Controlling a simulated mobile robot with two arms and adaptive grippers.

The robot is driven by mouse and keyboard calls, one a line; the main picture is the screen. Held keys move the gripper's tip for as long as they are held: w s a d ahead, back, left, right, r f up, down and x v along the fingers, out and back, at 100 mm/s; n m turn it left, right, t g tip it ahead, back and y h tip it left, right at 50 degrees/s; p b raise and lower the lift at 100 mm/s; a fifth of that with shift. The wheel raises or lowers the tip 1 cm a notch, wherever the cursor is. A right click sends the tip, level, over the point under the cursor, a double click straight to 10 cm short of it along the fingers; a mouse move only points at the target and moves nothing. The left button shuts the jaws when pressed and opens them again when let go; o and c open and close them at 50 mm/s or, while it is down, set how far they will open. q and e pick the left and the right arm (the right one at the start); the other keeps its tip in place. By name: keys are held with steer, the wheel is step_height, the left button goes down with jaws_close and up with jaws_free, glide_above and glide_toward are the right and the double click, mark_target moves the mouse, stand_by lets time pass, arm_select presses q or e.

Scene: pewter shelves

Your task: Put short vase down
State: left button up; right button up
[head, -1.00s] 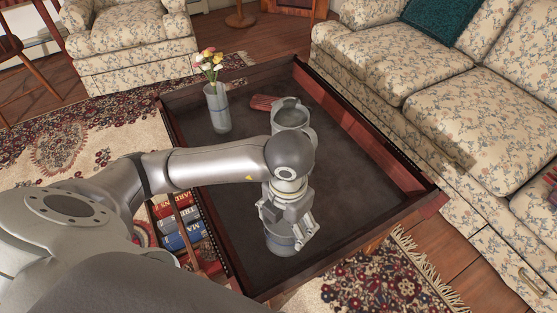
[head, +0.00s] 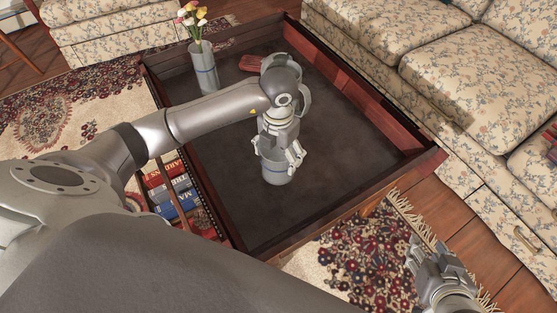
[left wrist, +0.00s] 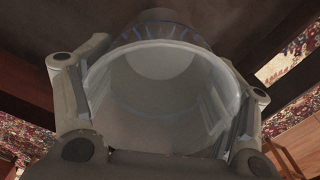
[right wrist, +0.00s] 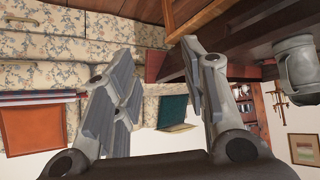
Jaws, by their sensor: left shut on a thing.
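The short vase (head: 278,172) is pale grey with a blue band and stands upright over the near half of the dark table top. My left gripper (head: 279,153) is shut on it near the rim from above. In the left wrist view, the vase's open mouth (left wrist: 160,100) fills the space between the two fingers. I cannot tell whether its base touches the table top (head: 330,160). My right gripper (head: 438,268) is open and empty, off the table's near right corner; its spread fingers also show in the right wrist view (right wrist: 158,95).
A tall vase with flowers (head: 203,67) stands at the table's far left. A grey jug (head: 304,97), partly hidden by my left arm, and a red item (head: 252,63) are farther back. Raised wooden rims edge the table. Bare top lies right of the short vase.

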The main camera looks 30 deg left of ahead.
mark_target(278, 159)
arm_select(q)
steer(key=shift+w+a+f, duration=0.2)
steer(key=shift+w+f, duration=0.25)
steer(key=shift+f, duration=0.05)
step_height(278, 159, down, 3)
steer(key=shift+w+a+f+b, duration=0.15)
steer(key=shift+b, duration=0.6)
steer(key=shift+f, duration=0.1)
arm_select(e)
steer(key=w+a+r+t+y, duration=0.1)
steer(key=w+a+r+t, duration=0.1)
steer(key=w+r+t, duration=0.2)
step_height(278, 159, up, 2)
steer(key=shift+w+a+r+t, duration=0.2)
steer(key=shift+w+t, duration=0.1)
steer(key=shift+w, duration=0.45)
arm_select(q)
steer(key=shift+f, duration=0.1)
arm_select(e)
steer(key=shift+r, duration=0.1)
arm_select(q)
steer(key=o, duration=1.7)
steer(key=shift+c, duration=0.2)
arm_select(e)
steer(key=shift+w+r, duration=0.1)
steer(key=shift+r, duration=0.1)
steer(key=shift+f, duration=0.1)
